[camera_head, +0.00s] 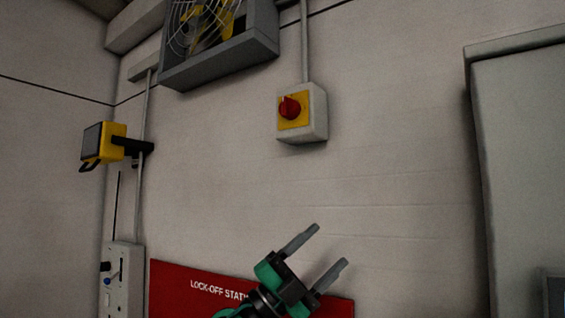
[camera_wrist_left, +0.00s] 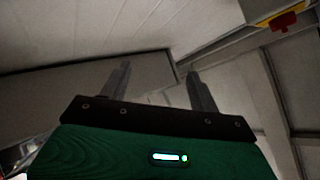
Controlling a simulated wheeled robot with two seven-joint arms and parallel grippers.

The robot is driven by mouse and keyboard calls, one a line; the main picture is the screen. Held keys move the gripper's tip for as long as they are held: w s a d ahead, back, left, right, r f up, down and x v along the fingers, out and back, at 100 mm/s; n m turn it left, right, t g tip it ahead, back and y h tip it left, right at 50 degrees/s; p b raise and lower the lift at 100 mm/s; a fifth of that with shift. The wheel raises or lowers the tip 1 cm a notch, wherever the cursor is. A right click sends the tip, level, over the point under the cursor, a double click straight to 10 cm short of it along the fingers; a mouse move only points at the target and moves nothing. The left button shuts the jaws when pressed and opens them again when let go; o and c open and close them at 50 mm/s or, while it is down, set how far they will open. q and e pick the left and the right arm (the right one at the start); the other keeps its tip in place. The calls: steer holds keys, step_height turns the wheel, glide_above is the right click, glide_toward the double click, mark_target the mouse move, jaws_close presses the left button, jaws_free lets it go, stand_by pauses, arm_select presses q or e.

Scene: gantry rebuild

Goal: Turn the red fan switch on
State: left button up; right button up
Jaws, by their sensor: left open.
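The red fan switch (camera_head: 290,107) is a red rotary knob on a yellow plate, on a pale grey box (camera_head: 317,112) fixed to the wall. A conduit runs up from the box. In the left wrist view the red knob (camera_wrist_left: 284,22) shows at the top right corner, partly cut off. My left gripper (camera_head: 331,245) is below the switch and slightly right of it in the head view. Its two fingers are spread and empty, apart from the switch. It also shows in the left wrist view (camera_wrist_left: 160,78). My right gripper is not in view.
A caged fan (camera_head: 218,50) in a grey housing hangs at the upper left. A yellow lamp (camera_head: 104,143) juts out at the left, above a grey panel (camera_head: 122,280). A red lock-off board (camera_head: 185,280) is low on the wall. A pale cabinet or door (camera_head: 525,180) stands right. The wall around the switch is clear.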

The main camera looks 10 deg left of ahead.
arm_select(q)
step_height(320, 180, up, 8)
steer(key=s+d+m+g+y, duration=0.1)
steer(key=d+m+g+y, duration=0.1)
steer(key=m+g, duration=0.25)
steer(key=n+t+y, duration=0.5)
steer(key=t+y, duration=0.4)
steer(key=y, duration=0.4)
glide_toward(282, 107)
steer(key=p+x, duration=0.8)
steer(key=x, duration=0.1)
steer(key=shift+r, duration=0.25)
steer(key=shift+w+d+f, duration=0.15)
steer(key=shift+w+d, duration=0.15)
steer(key=shift+w, duration=0.25)
steer(key=shift+c, duration=0.2)
steer(key=shift+m, duration=0.25)
steer(key=c, duration=0.9)
